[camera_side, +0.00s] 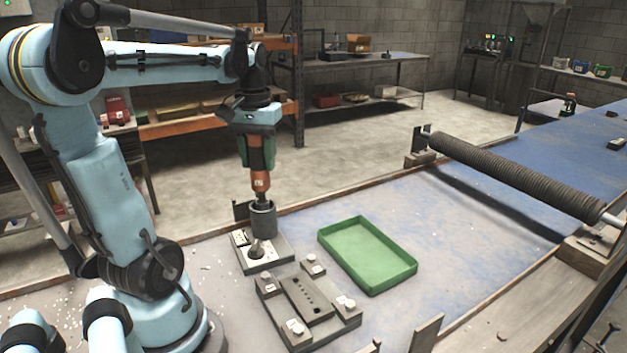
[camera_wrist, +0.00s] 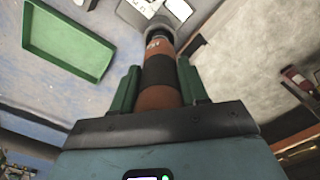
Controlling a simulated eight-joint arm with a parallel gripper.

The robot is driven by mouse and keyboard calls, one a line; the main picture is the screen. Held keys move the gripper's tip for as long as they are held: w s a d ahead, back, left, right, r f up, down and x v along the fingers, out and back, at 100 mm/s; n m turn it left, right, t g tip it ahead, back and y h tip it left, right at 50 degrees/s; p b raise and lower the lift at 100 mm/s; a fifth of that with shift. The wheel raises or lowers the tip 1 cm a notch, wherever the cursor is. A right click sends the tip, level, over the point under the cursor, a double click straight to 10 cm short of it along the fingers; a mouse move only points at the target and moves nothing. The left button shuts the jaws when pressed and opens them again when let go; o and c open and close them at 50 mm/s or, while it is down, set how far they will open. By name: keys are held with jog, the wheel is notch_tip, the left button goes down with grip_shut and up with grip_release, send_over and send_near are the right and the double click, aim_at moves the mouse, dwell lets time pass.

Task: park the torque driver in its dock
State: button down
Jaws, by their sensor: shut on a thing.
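The torque driver (camera_side: 260,180), orange-brown and black, hangs upright below my wrist in the side view. My gripper (camera_side: 258,155) is shut on its upper body, with green fingers on both sides. In the wrist view the driver (camera_wrist: 161,75) lies between the green fingers of my gripper (camera_wrist: 157,88). The dock (camera_side: 263,220) is a dark grey cup on a pale base plate. The driver's lower tip is at the cup's mouth, and its end is hidden by the rim. I cannot tell how deep it sits. In the wrist view the dock (camera_wrist: 160,28) shows beyond the driver's far end.
A green tray (camera_side: 345,262) lies right of the dock. A dark fixture block (camera_side: 308,300) with pale corner clamps stands in front. A dark ribbed roller (camera_side: 515,175) spans the right side. The blue bench (camera_side: 440,215) is clear between tray and roller.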

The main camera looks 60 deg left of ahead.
aim_at(260, 181)
jog(key=shift+f, duration=3.05)
dwell(3.0)
jog(key=c, duration=0.5)
grip_release()
notch_tip(260, 181, up, 12)
jog(key=shift+f, duration=0.1)
jog(key=w+f+m+t+y, duration=0.1)
jog(key=w+f+m+y, duration=0.4)
jog(key=w+m, duration=0.15)
jog(key=s+d+f+m+t+h, duration=0.1)
jog(key=d+f+t+h, duration=0.1)
jog(key=d, duration=0.8)
jog(key=d+f+m+t+h, duration=0.2)
jog(key=d+f+t+h, duration=0.1)
jog(key=d, duration=0.8)
jog(key=shift+s+f+t, duration=0.4)
jog(key=shift+f+t, duration=0.05)
jog(key=shift+t, duration=0.15)
